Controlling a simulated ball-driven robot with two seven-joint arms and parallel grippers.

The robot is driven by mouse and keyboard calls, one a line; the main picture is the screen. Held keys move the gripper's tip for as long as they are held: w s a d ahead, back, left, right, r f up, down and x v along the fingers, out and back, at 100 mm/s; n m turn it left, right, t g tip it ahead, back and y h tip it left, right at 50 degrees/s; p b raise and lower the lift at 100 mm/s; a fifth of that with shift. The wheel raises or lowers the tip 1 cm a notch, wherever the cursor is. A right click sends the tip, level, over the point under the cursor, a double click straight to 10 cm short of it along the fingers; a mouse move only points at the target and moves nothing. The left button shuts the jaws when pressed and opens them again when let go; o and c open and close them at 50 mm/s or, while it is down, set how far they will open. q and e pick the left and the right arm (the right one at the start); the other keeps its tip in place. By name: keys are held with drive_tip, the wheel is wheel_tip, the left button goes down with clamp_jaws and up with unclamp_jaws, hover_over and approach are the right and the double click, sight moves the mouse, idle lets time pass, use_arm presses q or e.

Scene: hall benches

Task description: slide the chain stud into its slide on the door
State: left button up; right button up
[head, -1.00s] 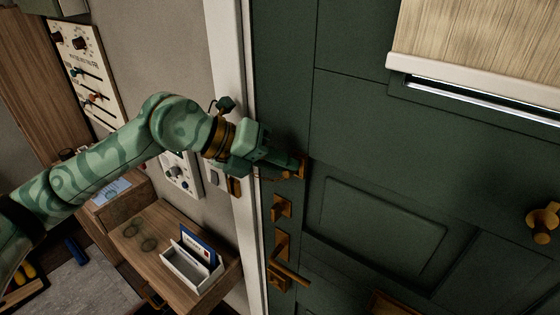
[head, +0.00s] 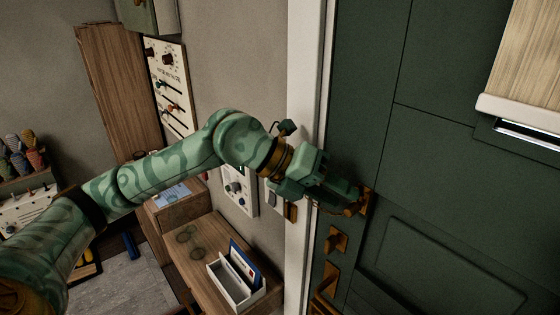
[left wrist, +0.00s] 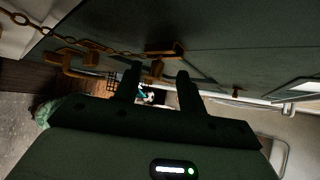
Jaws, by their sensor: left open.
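The green door (head: 440,170) fills the right of the head view. The brass slide (head: 367,201) sits near its left edge, by my left gripper's tips; it also shows in the left wrist view (left wrist: 174,50). My left gripper (head: 356,198) is open, its two dark fingers apart in the left wrist view (left wrist: 158,80). A brass piece that looks like the chain stud (left wrist: 156,68) is at the slide, between the fingers and apart from both. The chain (left wrist: 105,47) runs from it to the left. I cannot tell whether the stud is inside the slot. My right gripper is not in view.
Below the slide, the door carries a brass lock plate (head: 336,242) and more brass fittings. The white door frame (head: 303,130) stands left of it. A wooden shelf (head: 190,262) with a white letter holder (head: 228,282) and glasses lies below my arm.

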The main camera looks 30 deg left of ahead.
use_arm(q)
drive_tip(key=b+v, duration=0.2)
drive_tip(key=v, duration=1.2)
